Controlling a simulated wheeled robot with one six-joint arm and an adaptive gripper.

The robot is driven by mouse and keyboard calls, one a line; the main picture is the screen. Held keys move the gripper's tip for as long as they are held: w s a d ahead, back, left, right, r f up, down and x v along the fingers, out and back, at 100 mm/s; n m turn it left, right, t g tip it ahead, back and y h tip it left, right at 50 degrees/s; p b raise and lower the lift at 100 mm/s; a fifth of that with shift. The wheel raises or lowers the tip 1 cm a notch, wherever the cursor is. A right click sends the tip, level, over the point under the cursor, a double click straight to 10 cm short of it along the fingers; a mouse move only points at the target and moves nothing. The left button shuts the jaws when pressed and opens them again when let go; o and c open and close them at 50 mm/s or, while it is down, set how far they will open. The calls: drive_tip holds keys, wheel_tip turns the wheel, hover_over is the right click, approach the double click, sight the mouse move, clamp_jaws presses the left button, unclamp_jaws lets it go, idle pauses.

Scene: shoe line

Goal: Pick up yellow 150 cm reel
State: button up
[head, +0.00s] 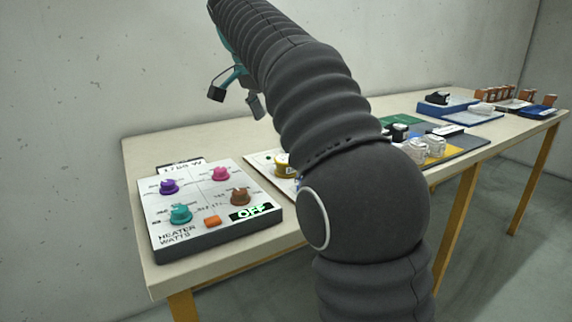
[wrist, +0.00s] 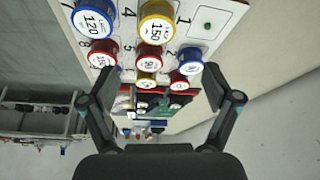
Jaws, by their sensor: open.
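The yellow reel marked 150 (wrist: 157,22) stands on a white numbered board (wrist: 186,14) at the top of the wrist view, beside the number 4. In the head view a yellow reel (head: 282,171) shows partly behind my arm; I cannot tell if it is the same one. My gripper (wrist: 158,76) is open and empty, its fingers spread below the 150 reel in the wrist view and apart from it. In the head view my gripper (head: 235,98) is raised at the upper left, above the table.
A blue reel marked 120 (wrist: 94,20), a red reel marked 90 (wrist: 150,56), a smaller yellow reel (wrist: 149,80) and other reels crowd the board. A heater panel (head: 205,205) reading OFF lies left on the table (head: 170,270).

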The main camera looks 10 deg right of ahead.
sight(281, 159)
drive_tip(key=x, duration=0.5)
drive_tip(key=shift+d+f, duration=0.1)
drive_tip(key=shift+f, duration=0.3)
drive_tip(key=x, duration=0.1)
drive_tip(key=b+x, duration=0.1)
drive_tip(key=x, duration=0.1)
drive_tip(key=s+x, duration=0.1)
drive_tip(key=shift+w+f, duration=0.15)
drive_tip(key=shift+f, duration=0.15)
drive_tip(key=shift+w+f, duration=0.15)
drive_tip(key=shift+f, duration=0.35)
drive_tip(key=c, duration=1.2)
